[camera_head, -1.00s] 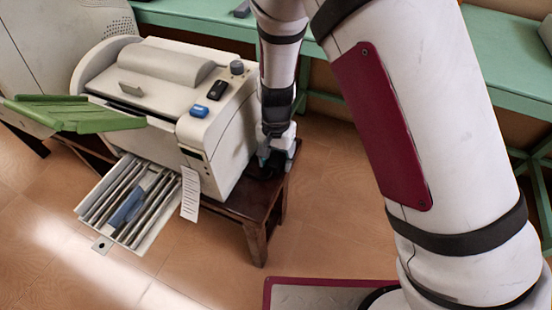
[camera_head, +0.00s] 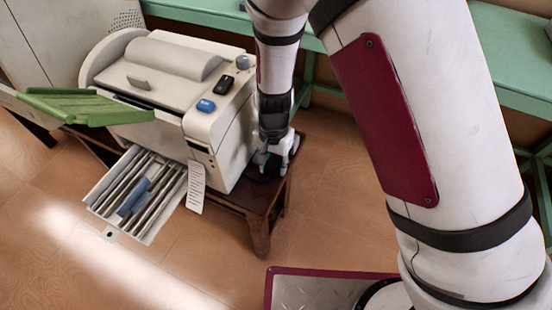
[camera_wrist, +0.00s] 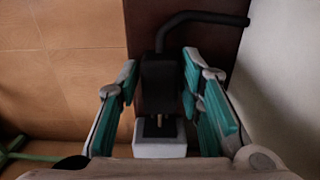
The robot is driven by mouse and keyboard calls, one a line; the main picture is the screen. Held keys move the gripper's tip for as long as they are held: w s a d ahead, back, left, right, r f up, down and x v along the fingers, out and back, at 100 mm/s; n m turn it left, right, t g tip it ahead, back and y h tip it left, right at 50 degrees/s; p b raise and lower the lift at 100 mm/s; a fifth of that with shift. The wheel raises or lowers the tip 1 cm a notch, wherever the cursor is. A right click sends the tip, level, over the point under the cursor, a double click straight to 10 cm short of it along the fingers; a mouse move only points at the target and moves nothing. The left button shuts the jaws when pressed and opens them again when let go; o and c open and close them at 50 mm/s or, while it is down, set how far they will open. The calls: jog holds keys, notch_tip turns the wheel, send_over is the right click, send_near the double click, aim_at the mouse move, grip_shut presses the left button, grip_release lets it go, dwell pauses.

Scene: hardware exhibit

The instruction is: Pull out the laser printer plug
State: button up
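The laser printer (camera_head: 160,70) is the off-white machine on a dark wooden stand. My gripper (camera_head: 277,160) is low beside its right side, over the stand. In the wrist view my gripper (camera_wrist: 160,72) has its teal-padded fingers apart, one on each side of a black plug (camera_wrist: 160,85). A gap shows left of the plug; the right finger is close to it, and contact is unclear. A brass-coloured pin shows at the plug's near end, by a white block (camera_wrist: 160,148). I cannot tell how far the pin is seated. The plug is hidden in the head view.
A black cable (camera_wrist: 205,17) bends right from the plug. The pale printer wall (camera_wrist: 285,70) is close on the right in the wrist view. The dark stand (camera_head: 258,200) has little free top. A green bench (camera_head: 330,45) runs behind.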

aim_at(274, 163)
jog(key=shift+o, duration=0.3)
jog(key=shift+w+r, duration=0.1)
jog(key=shift+w, duration=0.05)
jog(key=shift+r, duration=0.2)
notch_tip(274, 163, up, 12)
jog(key=shift+f, duration=0.25)
